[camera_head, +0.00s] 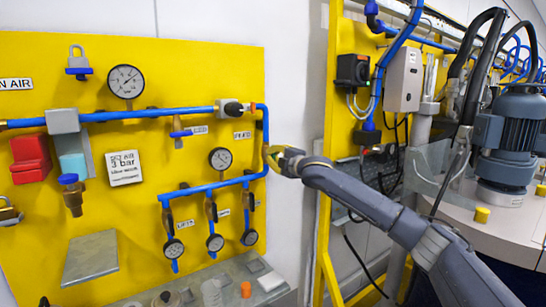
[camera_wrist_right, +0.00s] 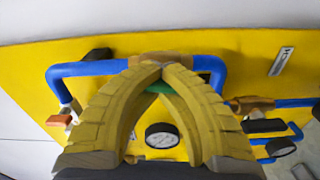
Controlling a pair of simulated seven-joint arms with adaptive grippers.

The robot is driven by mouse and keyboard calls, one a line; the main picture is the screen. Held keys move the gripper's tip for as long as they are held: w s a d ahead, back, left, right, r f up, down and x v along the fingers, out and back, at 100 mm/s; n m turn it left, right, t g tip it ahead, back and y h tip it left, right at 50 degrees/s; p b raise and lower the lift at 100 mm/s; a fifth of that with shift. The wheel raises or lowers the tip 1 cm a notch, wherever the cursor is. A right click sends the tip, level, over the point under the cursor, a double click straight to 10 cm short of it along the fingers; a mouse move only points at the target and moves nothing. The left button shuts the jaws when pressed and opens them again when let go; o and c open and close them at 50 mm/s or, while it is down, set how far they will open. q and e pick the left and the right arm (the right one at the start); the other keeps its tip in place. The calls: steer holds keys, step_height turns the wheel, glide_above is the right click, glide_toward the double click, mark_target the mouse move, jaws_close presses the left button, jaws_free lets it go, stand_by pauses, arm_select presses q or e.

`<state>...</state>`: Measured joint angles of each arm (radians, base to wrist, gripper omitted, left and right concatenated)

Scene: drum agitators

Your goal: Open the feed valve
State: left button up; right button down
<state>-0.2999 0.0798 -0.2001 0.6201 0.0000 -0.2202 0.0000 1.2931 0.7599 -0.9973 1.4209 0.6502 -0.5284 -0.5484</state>
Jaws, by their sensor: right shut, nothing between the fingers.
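A yellow panel (camera_head: 165,75) carries blue air pipes. A small label (camera_head: 243,135), apparently reading FEED, sits left of the right-hand vertical pipe (camera_head: 266,122). My right gripper (camera_head: 270,157) is at that pipe and hides the feed valve there in the head view. In the right wrist view, the brass-coloured valve body (camera_wrist_right: 178,59) sits in the blue pipe just beyond my right fingertips (camera_wrist_right: 156,74). The fingers are shut with their tips together. A green piece (camera_wrist_right: 160,87) shows behind them; whether they touch the valve is unclear. My left gripper is out of view.
A gauge (camera_head: 220,158) is left of the gripper; it also shows in the right wrist view (camera_wrist_right: 162,135). Another valve (camera_head: 233,108) is above. Several small valves and gauges hang lower. A yellow frame (camera_head: 325,230) stands to the right, behind my arm.

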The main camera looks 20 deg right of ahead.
steer(key=shift+a+n, duration=0.45)
steer(key=shift+n, duration=0.45)
steer(key=shift+s+a+f, duration=0.1)
steer(key=shift+f, duration=0.05)
steer(key=shift+c, duration=1.9)
jaws_free()
steer(key=shift+r, duration=0.4)
steer(key=shift+o, duration=0.5)
steer(key=shift+a, duration=0.15)
steer(key=shift+d+f, duration=0.2)
steer(key=shift+d, duration=0.1)
steer(key=shift+s+d+f, duration=0.1)
steer(key=shift+s+d, duration=0.15)
steer(key=shift+s, duration=0.15)
steer(key=v, duration=1.1)
steer(key=shift+a, duration=0.1)
